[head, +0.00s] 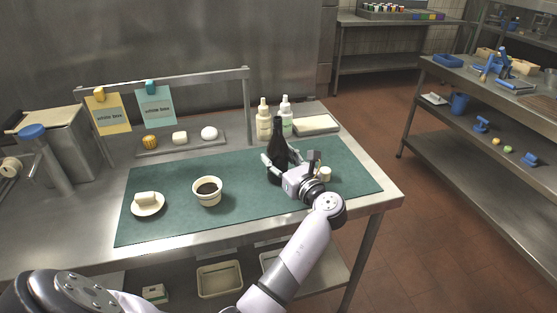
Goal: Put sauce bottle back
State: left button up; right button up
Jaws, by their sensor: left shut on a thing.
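The sauce bottle (277,143), dark with a narrow neck, stands upright over the right part of the green mat (240,215). My left gripper (283,166) is shut around its lower body from the front right. The fingers partly hide the bottle's base, so I cannot tell whether it touches the mat. Two pale bottles with droppers, one cream (264,122) and one whitish (286,118), stand just behind it at the back of the table. My right gripper is not in view.
A small white item (325,174) is beside my gripper. A tray with several foods (180,147) and a pale tray (316,125) are behind. Mid-mat is clear.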

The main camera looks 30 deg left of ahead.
pick_arm(q)
jog(key=shift+f, duration=0.15)
jog(key=shift+f, duration=0.15)
jog(key=o, duration=1.5)
